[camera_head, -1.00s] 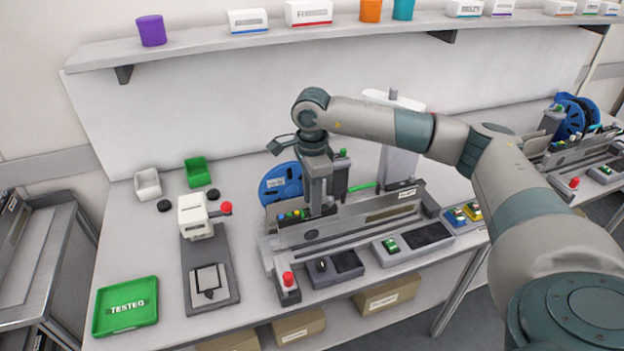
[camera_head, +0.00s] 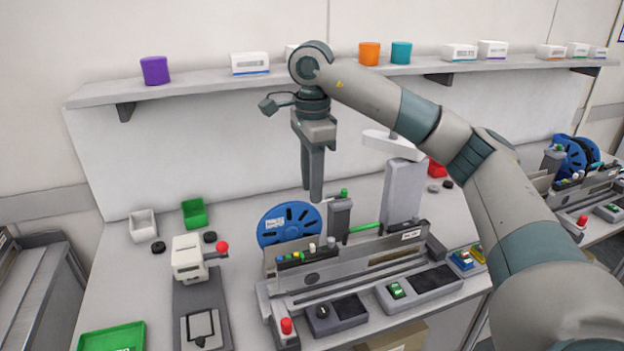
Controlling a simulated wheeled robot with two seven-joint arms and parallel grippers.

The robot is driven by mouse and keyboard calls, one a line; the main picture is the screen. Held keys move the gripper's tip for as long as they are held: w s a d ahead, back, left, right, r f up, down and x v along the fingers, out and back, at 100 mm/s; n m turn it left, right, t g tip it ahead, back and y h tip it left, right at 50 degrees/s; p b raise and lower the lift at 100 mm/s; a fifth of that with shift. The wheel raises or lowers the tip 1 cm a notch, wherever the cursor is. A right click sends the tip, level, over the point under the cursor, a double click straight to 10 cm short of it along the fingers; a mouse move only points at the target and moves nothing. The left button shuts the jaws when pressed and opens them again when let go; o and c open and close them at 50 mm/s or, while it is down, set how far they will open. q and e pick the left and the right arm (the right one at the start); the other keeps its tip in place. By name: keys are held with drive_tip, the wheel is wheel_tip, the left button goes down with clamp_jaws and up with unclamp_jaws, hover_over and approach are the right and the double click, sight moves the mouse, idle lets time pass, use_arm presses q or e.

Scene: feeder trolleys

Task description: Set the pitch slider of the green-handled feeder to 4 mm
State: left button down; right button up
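The feeder with the blue reel (camera_head: 290,222) sits in the near trolley at the middle of the table. A green bar (camera_head: 365,228), which looks like its handle, sticks out at its right. A row of small coloured knobs (camera_head: 296,257) and a pale knob (camera_head: 331,242) show on its upper edge. I cannot tell which part is the pitch slider, and no scale is readable. My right gripper (camera_head: 312,194) hangs above and behind the feeder, apart from it, fingers pointing down. The fingers look together with nothing between them. My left gripper is not in view.
A red button (camera_head: 286,326) and control boxes (camera_head: 338,314) stand in front of the feeder. A grey post (camera_head: 403,195) stands behind at right. A white press (camera_head: 188,257) and green tray (camera_head: 112,338) are left. A shelf (camera_head: 210,86) runs above; a second trolley (camera_head: 590,190) is right.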

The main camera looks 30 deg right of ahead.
drive_tip(key=shift+r, duration=1)
